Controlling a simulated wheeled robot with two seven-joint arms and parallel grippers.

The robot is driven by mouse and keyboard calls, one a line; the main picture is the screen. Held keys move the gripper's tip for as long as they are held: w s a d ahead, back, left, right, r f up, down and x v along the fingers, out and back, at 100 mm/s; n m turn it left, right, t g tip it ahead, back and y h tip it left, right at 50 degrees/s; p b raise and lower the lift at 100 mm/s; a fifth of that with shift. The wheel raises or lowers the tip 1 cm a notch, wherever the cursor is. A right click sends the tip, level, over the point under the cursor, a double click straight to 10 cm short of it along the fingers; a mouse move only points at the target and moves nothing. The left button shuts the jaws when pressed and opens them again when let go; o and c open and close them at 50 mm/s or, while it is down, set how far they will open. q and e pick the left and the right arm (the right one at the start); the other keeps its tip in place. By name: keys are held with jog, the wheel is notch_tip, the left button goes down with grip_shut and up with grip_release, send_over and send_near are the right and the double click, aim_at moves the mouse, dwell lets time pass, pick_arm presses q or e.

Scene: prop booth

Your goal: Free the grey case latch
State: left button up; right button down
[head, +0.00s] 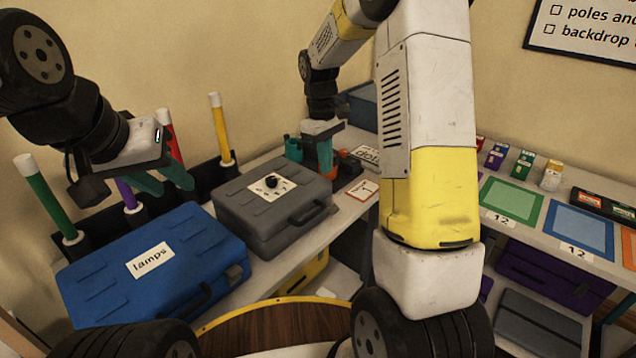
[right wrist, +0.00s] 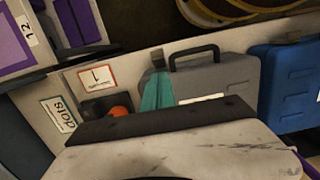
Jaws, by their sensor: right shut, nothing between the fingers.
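The grey case (head: 252,222) lies closed on the bench, with a white card and black knob on its lid and a dark handle (head: 308,212) on its front. It also shows in the right wrist view (right wrist: 225,82). My right gripper (head: 326,174) is shut and empty, pointing down at the case's right end. Its teal fingers (right wrist: 157,92) overlap the case's edge in the wrist view; I cannot tell whether they touch it. A small dark piece (right wrist: 157,57) shows at their tips. I cannot clearly make out the latch. My left gripper (head: 163,184) is open and empty above the blue case.
A blue case (head: 195,247) labelled lamps lies left of the grey one. Coloured tubes (head: 220,130) stand behind them. A dark box with an orange part (right wrist: 120,111) and small cards (head: 363,190) are right of the grey case. My right arm hides the middle of the bench.

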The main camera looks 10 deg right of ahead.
aim_at(328, 196)
jog(key=shift+w+f, duration=0.1)
jog(key=shift+f, duration=0.1)
jog(key=f, duration=0.6)
jog(key=s+f, duration=0.1)
jog(key=f, duration=0.3)
jog(key=shift+d, duration=0.35)
jog(key=shift+d, duration=0.1)
jog(key=shift+s+t+y, duration=0.1)
jog(key=shift+t+y, duration=0.2)
